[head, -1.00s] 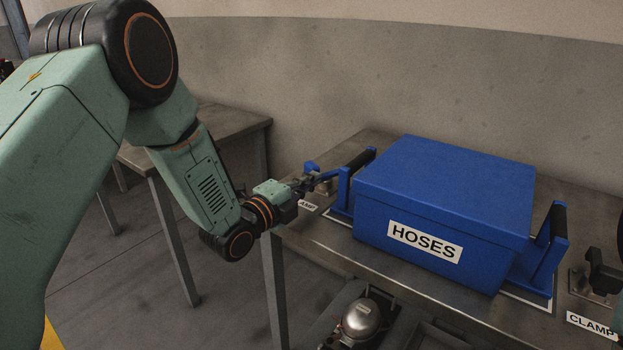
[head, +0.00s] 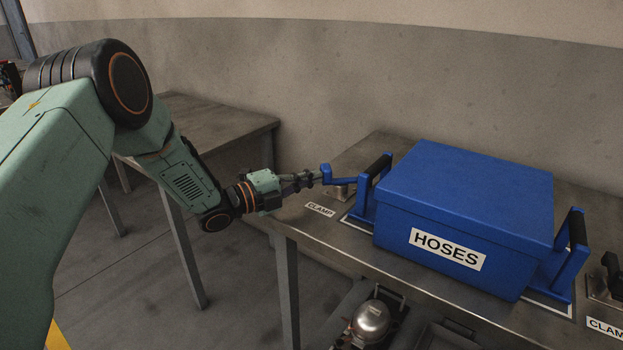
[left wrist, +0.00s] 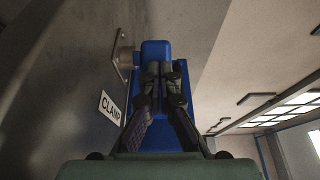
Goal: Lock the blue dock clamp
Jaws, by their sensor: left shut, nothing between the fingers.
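The blue dock clamp (head: 343,181) stands on the metal table at the left side of the blue box labelled HOSES (head: 466,205). Its arm points left, with an upturned end, and its other end is close to the box's left handle. My left gripper (head: 318,177) is shut and empty, its tips at the clamp's upturned end. In the left wrist view the shut fingers (left wrist: 161,72) lie in front of the blue clamp (left wrist: 155,48) and hide part of it. I cannot tell whether they touch it. My right gripper is not in view.
A CLAMP label (head: 320,209) lies on the table (head: 325,235) in front of the clamp. A second clamp (head: 608,280), dark, stands at the right edge. A compressor (head: 370,322) sits below. Another table (head: 205,118) stands behind my left arm, with a floor gap between.

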